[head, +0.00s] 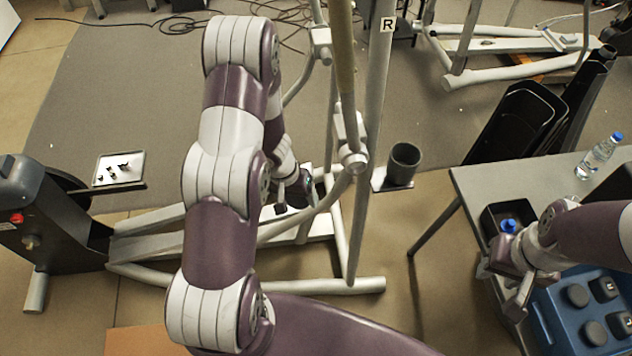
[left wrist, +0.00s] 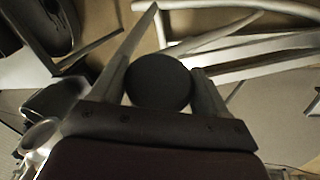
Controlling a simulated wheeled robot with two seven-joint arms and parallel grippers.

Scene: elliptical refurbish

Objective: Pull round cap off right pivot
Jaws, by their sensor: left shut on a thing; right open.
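The round cap (left wrist: 158,82) is a dark disc in the left wrist view, held between the two fingers of my left gripper. In the head view my left gripper (head: 296,190) is low beside the elliptical frame, partly hidden behind my own arm; the cap cannot be made out clearly there. The upright marked R (head: 388,24) runs down beside a pale pivot joint (head: 354,161) whose end looks bare. No contact between the cap and a pivot is visible. My right gripper (head: 514,288) is open beside the table's tray and blue case.
A small tray (head: 119,169) with little parts is at left. The table (head: 485,178) holds a bottle (head: 600,156), a black bin (head: 495,215) and a blue case (head: 560,310) with dark parts.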

